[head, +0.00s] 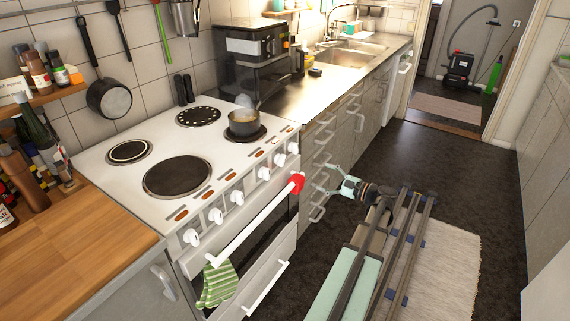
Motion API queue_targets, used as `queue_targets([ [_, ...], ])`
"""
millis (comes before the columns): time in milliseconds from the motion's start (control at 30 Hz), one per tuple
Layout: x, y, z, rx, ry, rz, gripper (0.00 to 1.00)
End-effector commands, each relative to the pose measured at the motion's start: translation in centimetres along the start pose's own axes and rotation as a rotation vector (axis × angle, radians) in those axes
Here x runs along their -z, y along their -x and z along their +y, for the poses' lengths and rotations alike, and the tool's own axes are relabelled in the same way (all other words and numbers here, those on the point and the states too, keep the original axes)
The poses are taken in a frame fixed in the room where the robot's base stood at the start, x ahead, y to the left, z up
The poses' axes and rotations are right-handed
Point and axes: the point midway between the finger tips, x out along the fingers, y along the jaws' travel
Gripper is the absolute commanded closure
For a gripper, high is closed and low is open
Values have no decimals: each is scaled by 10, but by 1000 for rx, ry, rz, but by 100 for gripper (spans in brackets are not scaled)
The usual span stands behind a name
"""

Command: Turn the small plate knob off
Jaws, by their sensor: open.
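The white cooker (100,180) has a row of several white knobs along its front edge, from the left knob (193,237) to the right knob (293,148). The picture does not make clear which knob belongs to the small plate. A small plate (129,151) at the left is bare, and so is a large plate (177,176). A dotted plate (198,116) is at the back. A pot (243,123) steams on the right plate (260,134). My gripper (319,179) is open and empty, right of the cooker's front, apart from the knobs.
The oven handle (250,222) juts out below the knobs, with a red piece (297,183) at its right end. A striped green towel (216,284) hangs at its left. Drawers with handles (322,157) stand close behind my gripper.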

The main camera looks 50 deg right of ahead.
Motion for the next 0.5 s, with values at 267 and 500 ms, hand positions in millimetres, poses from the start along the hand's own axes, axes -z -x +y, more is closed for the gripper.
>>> queue_targets([
  [267,-5,-15,-2,8,-56,-21,23],
  [500,-6,-57,-2,5,-54,-21,23],
])
